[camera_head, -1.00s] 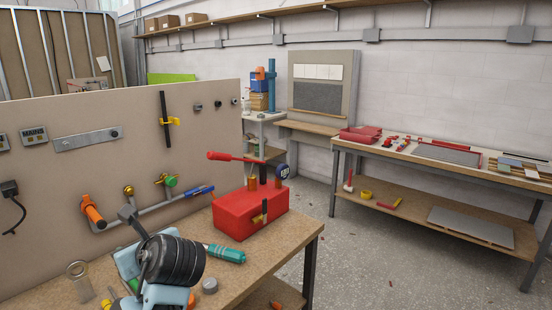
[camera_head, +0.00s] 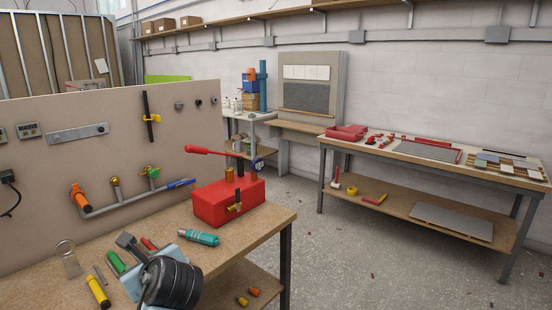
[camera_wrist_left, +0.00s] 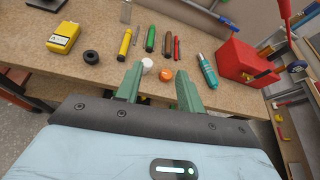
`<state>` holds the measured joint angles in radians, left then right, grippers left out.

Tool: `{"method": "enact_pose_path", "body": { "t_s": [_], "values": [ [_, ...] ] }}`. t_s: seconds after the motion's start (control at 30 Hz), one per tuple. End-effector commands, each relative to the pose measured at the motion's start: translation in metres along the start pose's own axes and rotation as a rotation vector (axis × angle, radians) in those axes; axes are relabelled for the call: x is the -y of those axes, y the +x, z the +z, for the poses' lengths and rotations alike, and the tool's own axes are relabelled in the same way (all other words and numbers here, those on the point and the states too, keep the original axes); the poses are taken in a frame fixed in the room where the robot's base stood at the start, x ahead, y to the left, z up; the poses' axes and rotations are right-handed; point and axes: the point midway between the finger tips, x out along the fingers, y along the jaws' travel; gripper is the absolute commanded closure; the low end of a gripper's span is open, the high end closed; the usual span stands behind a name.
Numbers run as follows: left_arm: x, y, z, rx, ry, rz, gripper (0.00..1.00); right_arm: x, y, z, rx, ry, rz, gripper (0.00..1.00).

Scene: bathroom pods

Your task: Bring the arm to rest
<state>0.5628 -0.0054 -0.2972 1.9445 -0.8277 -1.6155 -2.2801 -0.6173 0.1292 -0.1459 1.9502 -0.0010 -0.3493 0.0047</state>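My left arm (camera_head: 170,282) shows at the bottom left of the head view, above the near edge of the wooden workbench (camera_head: 255,222). Its dark ribbed wrist and pale blue hand hide part of the bench top. In the left wrist view my left gripper (camera_wrist_left: 157,90) has its two green fingers apart, with nothing held between them. A white round piece (camera_wrist_left: 147,65) and an orange round piece (camera_wrist_left: 166,74) show on the bench by the fingertips, partly hidden. My right gripper is not in view.
A yellow meter (camera_wrist_left: 63,38) lies left in the wrist view. Open floor (camera_head: 345,255) is at right.

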Motion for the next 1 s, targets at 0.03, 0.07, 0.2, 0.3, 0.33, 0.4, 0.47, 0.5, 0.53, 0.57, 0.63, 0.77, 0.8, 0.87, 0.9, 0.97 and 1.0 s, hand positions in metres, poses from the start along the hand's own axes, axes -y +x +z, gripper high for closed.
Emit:
{"method": "enact_pose_path", "body": {
  "t_s": [0.03, 0.07, 0.2, 0.3, 0.33, 0.4, 0.47, 0.5, 0.53, 0.57, 0.63, 0.77, 0.8, 0.87, 0.9, 0.97, 1.0],
  "values": [
    [-0.003, 0.007, -0.017, -0.018, -0.038, -0.018, 0.62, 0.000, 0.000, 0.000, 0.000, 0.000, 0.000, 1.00],
    [-0.004, 0.010, -0.027, -0.031, -0.068, -0.033, 0.62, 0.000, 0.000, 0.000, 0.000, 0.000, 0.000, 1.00],
    [-0.011, 0.022, -0.079, -0.107, -0.232, -0.103, 0.62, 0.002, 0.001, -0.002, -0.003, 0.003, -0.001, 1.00],
    [-0.022, 0.027, -0.126, -0.192, -0.390, -0.148, 0.62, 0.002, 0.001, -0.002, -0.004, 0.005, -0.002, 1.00],
    [-0.026, 0.028, -0.140, -0.222, -0.443, -0.159, 0.62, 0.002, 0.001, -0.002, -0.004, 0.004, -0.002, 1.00],
    [-0.037, 0.027, -0.174, -0.298, -0.577, -0.175, 0.62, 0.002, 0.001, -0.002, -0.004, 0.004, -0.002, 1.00],
    [-0.047, 0.024, -0.202, -0.366, -0.696, -0.181, 0.62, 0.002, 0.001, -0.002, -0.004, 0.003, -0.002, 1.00],
    [-0.055, 0.022, -0.221, -0.414, -0.778, -0.178, 0.62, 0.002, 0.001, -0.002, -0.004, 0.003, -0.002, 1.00],
    [-0.061, 0.019, -0.234, -0.450, -0.841, -0.173, 0.62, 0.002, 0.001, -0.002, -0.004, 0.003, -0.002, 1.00],
    [-0.068, 0.016, -0.247, -0.486, -0.904, -0.165, 0.62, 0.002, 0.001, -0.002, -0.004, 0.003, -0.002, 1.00],
    [-0.084, 0.008, -0.276, -0.569, -1.056, -0.140, 0.62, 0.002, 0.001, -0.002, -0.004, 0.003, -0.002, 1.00],
    [-0.118, -0.014, -0.324, -0.721, -1.350, -0.052, 0.62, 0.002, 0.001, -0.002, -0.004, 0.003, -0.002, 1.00],
    [-0.130, -0.021, -0.337, -0.763, -1.443, -0.015, 0.62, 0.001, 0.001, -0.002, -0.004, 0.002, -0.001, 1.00],
    [-0.147, -0.033, -0.354, -0.823, -1.584, 0.047, 0.62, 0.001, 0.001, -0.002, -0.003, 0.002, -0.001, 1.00],
    [-0.159, -0.042, -0.365, -0.860, -1.677, 0.093, 0.62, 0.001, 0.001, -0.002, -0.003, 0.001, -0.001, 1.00],
    [-0.176, -0.054, -0.378, -0.906, -1.811, 0.165, 0.62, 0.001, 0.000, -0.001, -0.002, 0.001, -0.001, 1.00],
    [-0.186, -0.061, -0.384, -0.931, -1.893, 0.210, 0.62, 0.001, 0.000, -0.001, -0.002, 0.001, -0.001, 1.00]
  ]
}}
